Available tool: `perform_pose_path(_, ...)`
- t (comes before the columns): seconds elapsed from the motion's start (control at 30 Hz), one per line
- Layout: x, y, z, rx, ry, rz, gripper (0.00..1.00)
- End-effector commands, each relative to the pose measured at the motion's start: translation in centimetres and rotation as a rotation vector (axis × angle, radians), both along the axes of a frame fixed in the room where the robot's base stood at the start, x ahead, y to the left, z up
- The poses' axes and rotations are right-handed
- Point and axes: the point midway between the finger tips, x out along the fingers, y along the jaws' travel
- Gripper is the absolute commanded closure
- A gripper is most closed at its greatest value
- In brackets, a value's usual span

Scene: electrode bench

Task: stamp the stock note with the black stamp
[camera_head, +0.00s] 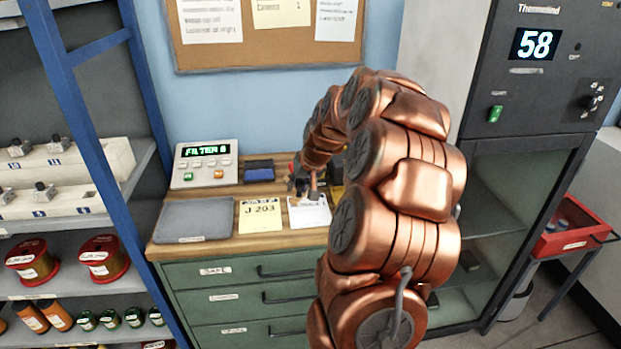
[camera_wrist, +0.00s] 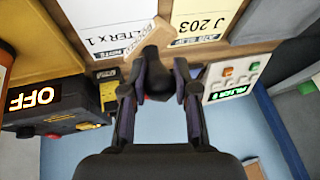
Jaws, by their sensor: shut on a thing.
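The stock note is a white sheet (camera_head: 309,214) on the wooden bench top, to the right of the yellow J 203 slip (camera_head: 260,216). In the wrist view the note (camera_wrist: 97,27) reads "FILTER x 1". My gripper (camera_head: 303,186) is over the note's far edge. In the wrist view my gripper (camera_wrist: 155,82) is shut on the black stamp (camera_wrist: 154,77), whose dark handle sits between the fingers. The stamp's tan base overlaps the note's edge in that view. I cannot tell whether it touches the paper.
A grey mat (camera_head: 194,219) lies at the left of the bench. A panel reading FILTER (camera_head: 206,163) and a dark blue pad (camera_head: 259,171) stand behind. A dark device reading OFF (camera_wrist: 50,105) is beside my gripper. My arm hides the bench's right side.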

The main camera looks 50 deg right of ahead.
Motion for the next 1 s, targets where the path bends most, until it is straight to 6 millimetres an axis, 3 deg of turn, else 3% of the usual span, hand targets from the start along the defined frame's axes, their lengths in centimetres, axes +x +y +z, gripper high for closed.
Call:
perform_pose_path(0.03,-0.7,-1.1,0.2,0.0,0.0,-0.024,0.93)
perform_pose_path(0.2,-1.8,-2.7,0.1,0.001,0.0,-0.059,0.93)
perform_pose_path(0.47,-1.9,-2.8,-0.8,0.001,0.001,-0.061,0.93)
perform_pose_path(1.0,-1.8,-2.8,-5.2,0.0,0.0,-0.061,0.93)
